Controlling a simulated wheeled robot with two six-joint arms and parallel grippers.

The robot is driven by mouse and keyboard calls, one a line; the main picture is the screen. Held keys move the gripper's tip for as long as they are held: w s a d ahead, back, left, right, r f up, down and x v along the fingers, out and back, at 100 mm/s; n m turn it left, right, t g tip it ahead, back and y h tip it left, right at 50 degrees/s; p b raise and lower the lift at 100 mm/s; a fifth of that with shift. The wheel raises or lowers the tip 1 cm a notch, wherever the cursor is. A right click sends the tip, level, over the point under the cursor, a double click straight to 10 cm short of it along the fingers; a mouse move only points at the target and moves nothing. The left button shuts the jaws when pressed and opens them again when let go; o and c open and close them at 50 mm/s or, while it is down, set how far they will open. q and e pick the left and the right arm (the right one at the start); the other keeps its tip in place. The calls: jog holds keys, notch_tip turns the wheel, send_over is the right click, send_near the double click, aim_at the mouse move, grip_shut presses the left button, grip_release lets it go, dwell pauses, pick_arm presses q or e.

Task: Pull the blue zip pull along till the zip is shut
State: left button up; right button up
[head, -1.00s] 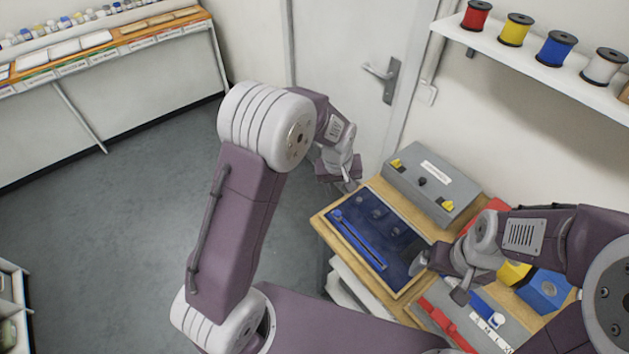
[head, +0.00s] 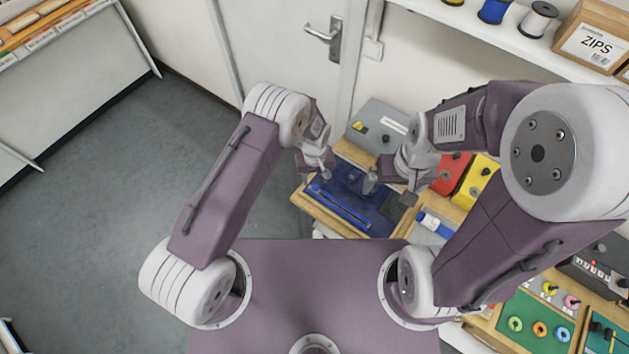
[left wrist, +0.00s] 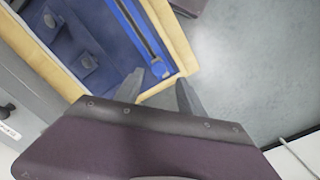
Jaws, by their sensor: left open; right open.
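A dark blue fabric panel lies in a wooden-edged tray (head: 299,200) on the bench; the tray also shows in the left wrist view (left wrist: 176,40). A bright blue zip (head: 340,207) runs along the panel's near side; it shows in the left wrist view too (left wrist: 138,27). The blue zip pull (head: 315,189) appears at the zip's far-left end, small and hard to make out. My left gripper (head: 314,174) is open and empty, just beyond that end; its fingers (left wrist: 158,90) are near the tray corner. My right gripper (head: 389,191) is open over the panel's right part.
A grey box (head: 378,125) stands behind the tray. Red (head: 452,172) and yellow (head: 478,178) blocks stand to the right. Open floor (head: 110,240) lies to the left.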

aim_at(316, 186)
pick_arm(q)
notch_tip(316, 186, down, 4)
jog(key=shift+d+r+p, duration=0.1)
jog(key=shift+p, duration=0.4)
jog(key=shift+s+d+f, duration=0.1)
jog(key=shift+s+f, duration=0.05)
jog(key=shift+f, duration=0.2)
grip_shut()
dwell(0.8)
